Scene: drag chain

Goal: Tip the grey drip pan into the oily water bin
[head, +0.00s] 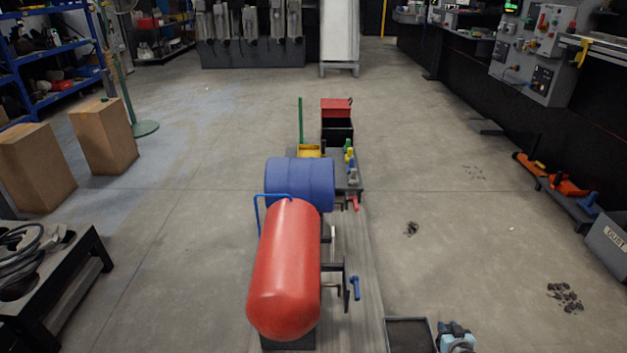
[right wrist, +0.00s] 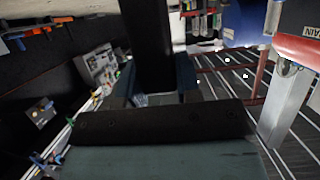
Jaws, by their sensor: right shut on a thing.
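The grey drip pan (head: 410,319) shows at the bottom edge of the head view, partly cut off, with a light rim and a dark inside. It looks roughly level. My right gripper (head: 456,329) is at the pan's right side and shut on it. In the right wrist view my right gripper's fingers (right wrist: 155,88) have a dark upright strip of the pan (right wrist: 146,40) between them. A grey box with a white label (head: 610,240) stands on the floor at the right edge; I cannot read the label for sure. My left gripper is not in view.
Dark debris (head: 565,297) lies at the right. The floor between pan and labelled box is mostly clear.

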